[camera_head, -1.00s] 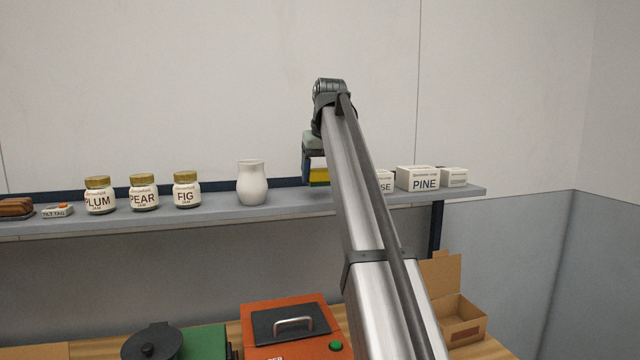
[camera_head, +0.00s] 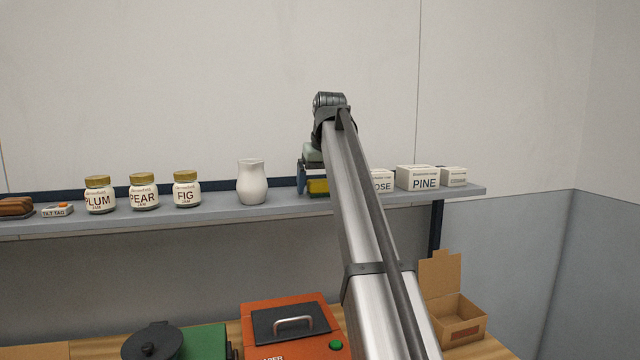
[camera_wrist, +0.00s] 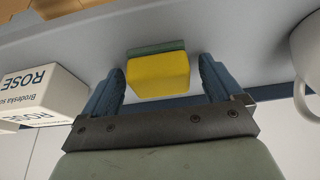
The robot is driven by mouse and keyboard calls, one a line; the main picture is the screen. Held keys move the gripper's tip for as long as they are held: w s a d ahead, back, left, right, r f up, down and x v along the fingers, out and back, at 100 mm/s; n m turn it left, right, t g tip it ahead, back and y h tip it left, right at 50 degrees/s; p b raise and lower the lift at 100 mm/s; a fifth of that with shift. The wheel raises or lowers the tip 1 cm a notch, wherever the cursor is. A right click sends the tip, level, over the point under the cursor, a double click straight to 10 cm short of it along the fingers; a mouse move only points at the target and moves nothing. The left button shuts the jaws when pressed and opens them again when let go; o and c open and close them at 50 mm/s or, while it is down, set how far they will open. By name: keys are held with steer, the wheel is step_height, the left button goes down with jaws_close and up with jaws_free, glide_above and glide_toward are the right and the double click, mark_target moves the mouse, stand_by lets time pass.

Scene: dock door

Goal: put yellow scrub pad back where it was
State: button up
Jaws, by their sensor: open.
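The yellow scrub pad (camera_wrist: 158,75), with a green layer along one side, rests on the grey shelf. In the head view its yellow part (camera_head: 318,186) shows just below my gripper (camera_head: 313,180), partly hidden by my arm. In the wrist view my gripper (camera_wrist: 164,82) is open, with one blue finger on each side of the pad. A gap shows between the pad and each finger.
The shelf (camera_head: 222,210) also holds a white pitcher (camera_head: 251,182) left of the pad and a ROSE box (camera_wrist: 40,88) on its other side, with a PINE box (camera_head: 418,178) farther right. Jam jars (camera_head: 186,190) stand to the left.

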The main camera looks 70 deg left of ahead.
steer(key=shift+r, duration=0.1)
steer(key=v, duration=1.2)
stand_by(0.4)
